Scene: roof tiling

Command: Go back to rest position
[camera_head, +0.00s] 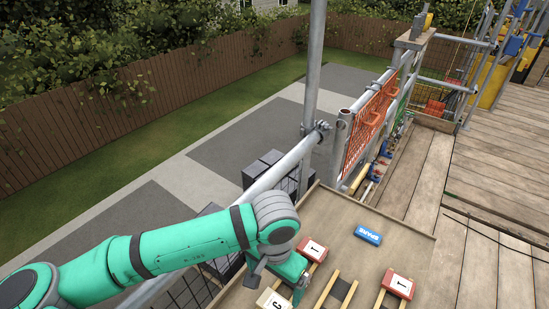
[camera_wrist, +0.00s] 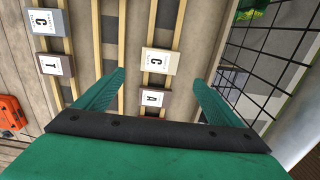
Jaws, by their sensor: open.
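My green arm reaches in from the lower left in the head view, with my gripper (camera_head: 301,289) low over the work board near the tiles. In the wrist view my gripper (camera_wrist: 158,82) has its two green fingers wide apart with nothing held between them. Beyond the fingertips lie a cream tile marked C (camera_wrist: 157,61) and a red tile marked A (camera_wrist: 153,98) on the wooden battens. A grey tile marked C (camera_wrist: 46,21) and a red tile marked T (camera_wrist: 54,65) lie to the left. The head view shows two red T tiles (camera_head: 313,249) (camera_head: 398,284) and a cream C tile (camera_head: 272,300), partly cut off.
A blue block marked SPARE (camera_head: 368,235) lies on the board (camera_head: 400,240). Scaffold poles (camera_head: 314,80) and a rail stand beside the arm. Orange netting (camera_head: 370,124) hangs behind. A wire mesh (camera_wrist: 270,60) is close on the right in the wrist view. Planks at right are mostly clear.

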